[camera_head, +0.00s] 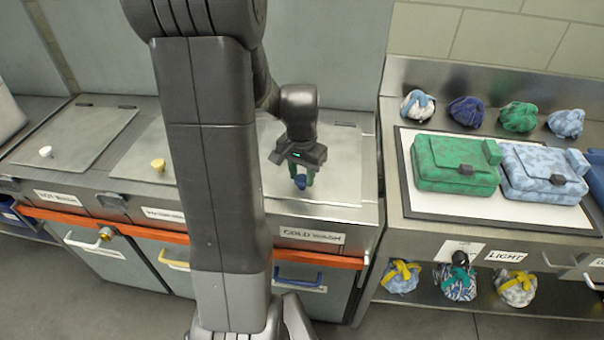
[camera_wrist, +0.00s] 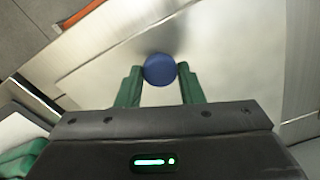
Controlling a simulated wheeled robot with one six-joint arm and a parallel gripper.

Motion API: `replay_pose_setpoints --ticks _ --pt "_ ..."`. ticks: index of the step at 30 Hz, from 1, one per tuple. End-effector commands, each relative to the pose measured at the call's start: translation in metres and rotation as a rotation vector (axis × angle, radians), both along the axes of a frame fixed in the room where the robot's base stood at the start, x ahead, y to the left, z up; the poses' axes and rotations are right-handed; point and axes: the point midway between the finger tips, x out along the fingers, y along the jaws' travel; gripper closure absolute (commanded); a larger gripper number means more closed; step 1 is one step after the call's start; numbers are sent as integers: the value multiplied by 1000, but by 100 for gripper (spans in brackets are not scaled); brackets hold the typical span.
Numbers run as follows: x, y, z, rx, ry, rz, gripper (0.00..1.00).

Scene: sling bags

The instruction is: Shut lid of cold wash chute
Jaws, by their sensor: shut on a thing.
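The cold wash lid (camera_head: 342,160) is a grey metal panel in the counter top, above the "COLD WASH" label (camera_head: 312,235). It looks flat, level with the counter around it; my arm hides its left part. Its round blue knob (camera_head: 301,183) stands near the front edge. My gripper (camera_head: 302,178) points down at it with green fingers on either side, shut on the knob. In the wrist view the blue knob (camera_wrist: 159,69) sits between the fingertips of my gripper (camera_wrist: 160,76), with the lid's bare metal (camera_wrist: 225,60) around it.
To the left are a lid with a white knob (camera_head: 45,152) and one with a yellow knob (camera_head: 158,165), both flat. An orange rail (camera_head: 330,260) runs along the counter front. On the right, a table holds a green bag (camera_head: 455,165), a blue bag (camera_head: 535,165) and several cloth bundles.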

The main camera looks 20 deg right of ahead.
Motion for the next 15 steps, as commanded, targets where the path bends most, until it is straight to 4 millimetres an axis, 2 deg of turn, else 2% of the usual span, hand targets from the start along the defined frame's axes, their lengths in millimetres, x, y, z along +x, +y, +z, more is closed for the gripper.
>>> replay_pose_setpoints --ticks 1,11,12,15 --pt "-1 1 -8 -5 -10 0 100" --pt "-3 2 -11 -7 -14 -1 100" --pt "-3 2 -11 -6 -13 -1 64" --pt "-3 2 -11 -7 -14 -1 44"
